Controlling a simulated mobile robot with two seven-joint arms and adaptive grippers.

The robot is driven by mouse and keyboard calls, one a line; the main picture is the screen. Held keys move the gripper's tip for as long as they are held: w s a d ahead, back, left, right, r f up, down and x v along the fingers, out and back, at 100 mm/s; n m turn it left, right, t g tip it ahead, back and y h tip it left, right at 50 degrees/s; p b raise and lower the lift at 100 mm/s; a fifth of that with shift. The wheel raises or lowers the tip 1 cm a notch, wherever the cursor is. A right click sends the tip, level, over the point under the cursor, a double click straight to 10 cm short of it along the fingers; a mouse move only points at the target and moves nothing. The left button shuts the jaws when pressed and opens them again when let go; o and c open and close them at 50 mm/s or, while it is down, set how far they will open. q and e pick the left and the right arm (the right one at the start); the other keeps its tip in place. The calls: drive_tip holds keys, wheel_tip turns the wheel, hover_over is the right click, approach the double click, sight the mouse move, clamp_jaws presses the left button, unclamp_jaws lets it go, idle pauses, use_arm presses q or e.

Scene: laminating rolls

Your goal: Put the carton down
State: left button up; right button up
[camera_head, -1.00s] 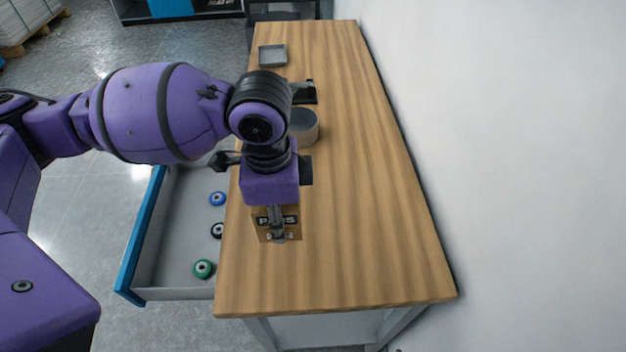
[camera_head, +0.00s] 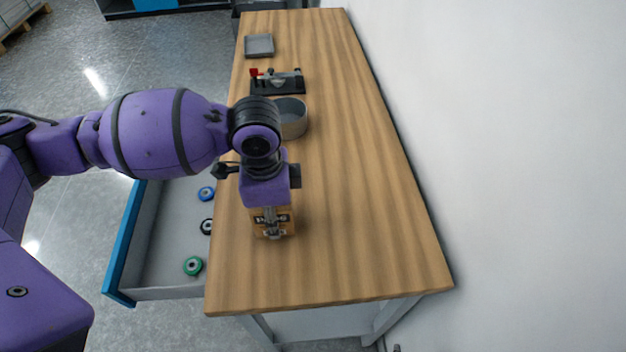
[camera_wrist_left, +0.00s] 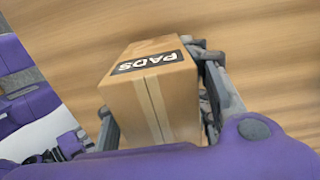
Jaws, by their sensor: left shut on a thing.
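The carton (camera_wrist_left: 152,86) is a small brown box with a dark "PADS" label and a tape strip. In the left wrist view it sits between the two fingers of my left gripper (camera_wrist_left: 160,108), which is shut on its sides. In the head view my left gripper (camera_head: 271,222) points down over the near left part of the wooden table (camera_head: 345,235), with the carton (camera_head: 286,216) partly hidden behind it. I cannot tell whether the carton's underside touches the table. My right gripper is not in view.
An open drawer (camera_head: 160,250) with blue, black and green rolls juts out left of the table. A round grey container (camera_head: 293,117), a black fixture with a red part (camera_head: 278,82) and a grey tray (camera_head: 259,45) stand farther back. The table's right side is clear, along a white wall.

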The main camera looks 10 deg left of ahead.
use_arm(q)
drive_tip(key=shift+f, duration=0.15)
drive_tip(key=o, duration=1.4)
